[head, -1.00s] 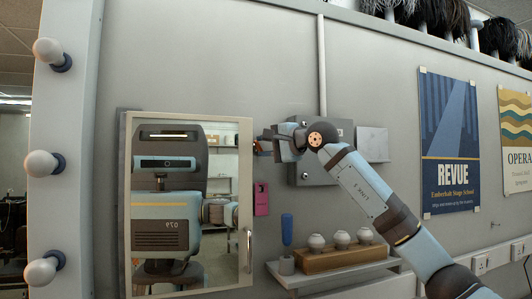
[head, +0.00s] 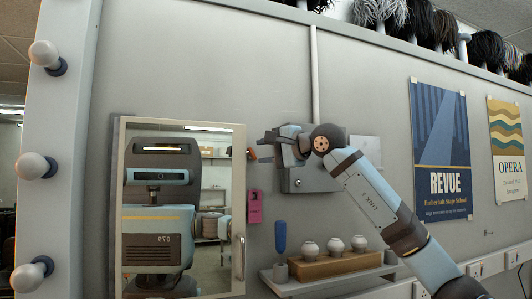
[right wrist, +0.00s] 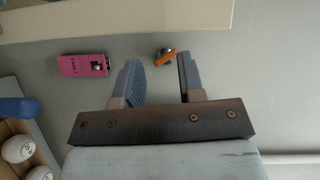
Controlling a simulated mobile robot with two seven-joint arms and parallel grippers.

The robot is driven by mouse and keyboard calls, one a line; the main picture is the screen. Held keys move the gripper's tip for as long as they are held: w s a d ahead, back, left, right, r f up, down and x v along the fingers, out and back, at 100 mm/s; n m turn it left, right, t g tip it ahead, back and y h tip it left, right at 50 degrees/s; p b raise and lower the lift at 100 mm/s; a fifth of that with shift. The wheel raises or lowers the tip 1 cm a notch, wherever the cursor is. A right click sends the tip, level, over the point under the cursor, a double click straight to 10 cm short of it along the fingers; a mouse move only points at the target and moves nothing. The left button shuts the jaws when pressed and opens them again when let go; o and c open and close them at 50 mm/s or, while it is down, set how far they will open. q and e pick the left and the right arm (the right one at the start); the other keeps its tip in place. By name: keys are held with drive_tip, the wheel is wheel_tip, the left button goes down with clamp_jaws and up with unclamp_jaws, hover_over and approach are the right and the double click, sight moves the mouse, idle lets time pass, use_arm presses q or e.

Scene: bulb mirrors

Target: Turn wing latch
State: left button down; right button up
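A small wing latch with an orange wing (right wrist: 165,56) sits on the grey wall just beside the mirror cabinet's edge. Its orange tip shows in the head view (head: 251,154), right of the mirror door (head: 238,140). My right gripper (right wrist: 158,62) is open and empty. In the right wrist view the latch appears between its two fingertips, near their ends; I see no finger closed on it. In the head view the right gripper (head: 266,150) reaches left towards the latch along the wall. My left gripper is out of view.
A pink tag (head: 254,206) hangs below the latch. A grey wall box (head: 318,182) is behind my right gripper. Below, a shelf (head: 330,279) holds a blue-handled tool (head: 281,238) and a wooden block (head: 330,263) with white bulbs.

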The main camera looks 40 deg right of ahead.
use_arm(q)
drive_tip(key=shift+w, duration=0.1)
use_arm(e)
drive_tip(key=shift+s, duration=0.1)
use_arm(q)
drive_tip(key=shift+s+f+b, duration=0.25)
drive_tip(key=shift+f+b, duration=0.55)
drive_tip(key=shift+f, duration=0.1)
use_arm(e)
drive_tip(key=s, duration=0.2)
drive_tip(key=s+a, duration=0.1)
drive_tip(key=s, duration=0.2)
drive_tip(key=shift+s+a, duration=0.2)
drive_tip(key=shift+s, duration=0.15)
use_arm(q)
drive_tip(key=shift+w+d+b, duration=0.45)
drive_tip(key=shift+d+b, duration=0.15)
drive_tip(key=shift+b, duration=0.45)
use_arm(e)
drive_tip(key=v, duration=1.3)
drive_tip(key=shift+s, duration=0.4)
drive_tip(key=shift+r, duration=0.1)
